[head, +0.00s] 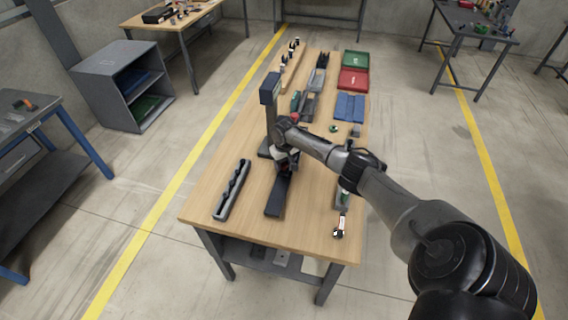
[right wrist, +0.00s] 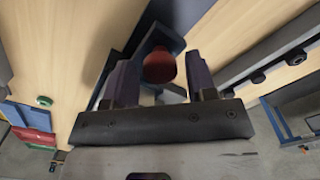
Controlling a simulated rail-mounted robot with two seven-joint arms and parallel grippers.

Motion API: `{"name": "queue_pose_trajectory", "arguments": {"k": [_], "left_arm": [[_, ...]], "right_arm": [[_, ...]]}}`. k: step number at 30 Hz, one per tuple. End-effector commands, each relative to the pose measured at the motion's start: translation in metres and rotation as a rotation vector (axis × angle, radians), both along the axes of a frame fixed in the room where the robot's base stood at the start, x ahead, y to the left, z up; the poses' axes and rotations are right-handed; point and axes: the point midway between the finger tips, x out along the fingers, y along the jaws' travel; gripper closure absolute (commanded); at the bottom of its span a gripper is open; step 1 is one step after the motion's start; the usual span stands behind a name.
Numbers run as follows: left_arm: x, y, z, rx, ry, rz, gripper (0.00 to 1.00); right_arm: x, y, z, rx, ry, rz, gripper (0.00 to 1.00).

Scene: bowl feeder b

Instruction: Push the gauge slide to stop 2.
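A dark upright stand (head: 270,110) rises from the wooden table, with a long dark track (head: 278,194) running forward from its foot. I take this to be the gauge; the slide and the stop marks cannot be made out. My right gripper (head: 286,158) is low over the far end of the track, and partly hidden by its own arm. In the right wrist view my right gripper (right wrist: 160,82) is open, its two dark fingers apart. A red round knob (right wrist: 159,66) shows between them, with gaps on both sides; I cannot tell its depth. My left gripper is not in view.
Blue (head: 349,107), red (head: 353,80) and green (head: 355,60) trays stand at the back right. A small white-and-black item (head: 339,229) is near the front right edge.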

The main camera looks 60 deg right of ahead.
Motion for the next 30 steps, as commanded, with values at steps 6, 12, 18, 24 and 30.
{"name": "queue_pose_trajectory", "arguments": {"k": [6, 12, 18, 24, 30], "left_arm": [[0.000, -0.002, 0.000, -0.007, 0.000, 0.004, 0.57], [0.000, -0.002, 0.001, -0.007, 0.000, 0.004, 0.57], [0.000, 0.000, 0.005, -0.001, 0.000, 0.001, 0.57], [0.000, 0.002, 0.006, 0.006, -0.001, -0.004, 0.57], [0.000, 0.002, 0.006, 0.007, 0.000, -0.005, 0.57]], "right_arm": [[0.000, 0.000, 0.000, 0.000, 0.000, 0.000, 0.39], [0.000, 0.000, 0.005, -0.001, -0.001, 0.000, 0.39], [0.000, -0.001, 0.036, -0.003, -0.003, 0.001, 0.39], [0.001, -0.001, 0.076, -0.003, -0.004, 0.001, 0.39], [0.000, -0.001, 0.109, -0.002, -0.002, 0.001, 0.39]]}}
